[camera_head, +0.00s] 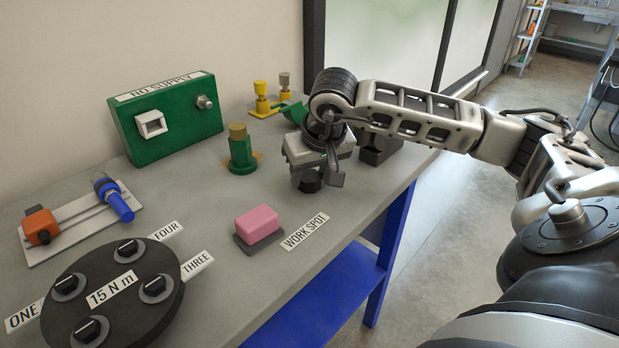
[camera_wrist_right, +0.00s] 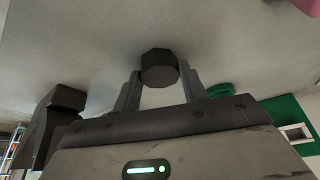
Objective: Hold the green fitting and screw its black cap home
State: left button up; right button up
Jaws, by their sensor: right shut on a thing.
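The green fitting (camera_head: 242,160) stands upright on the grey table in the head view, with a brass-coloured top bearing no cap. My right gripper (camera_head: 309,172) points down to the right of the fitting, shut on a black cap (camera_head: 310,182). In the right wrist view the faceted black cap (camera_wrist_right: 159,68) sits between the two fingertips. A green round shape (camera_wrist_right: 219,89) is partly hidden behind the gripper there; it may be the fitting. My left gripper is not in view.
A pink block (camera_head: 257,223) sits near the WORK SPOT label (camera_head: 305,231). A green NO SUPPLY box (camera_head: 170,125), yellow fittings (camera_head: 262,100) and a white rack (camera_head: 75,226) stand around. The table's right edge is close.

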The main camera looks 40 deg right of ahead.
aim_at(306, 172)
jog(key=shift+r, duration=0.1)
jog(key=shift+r, duration=0.2)
notch_tip(306, 172, up, 2)
jog(key=shift+r, duration=0.2)
jog(key=s+a+r+b, duration=0.1)
jog(key=s+a+r, duration=0.3)
jog(key=s+r, duration=0.6)
jog(key=s, duration=0.3)
jog(key=shift+s, duration=0.25)
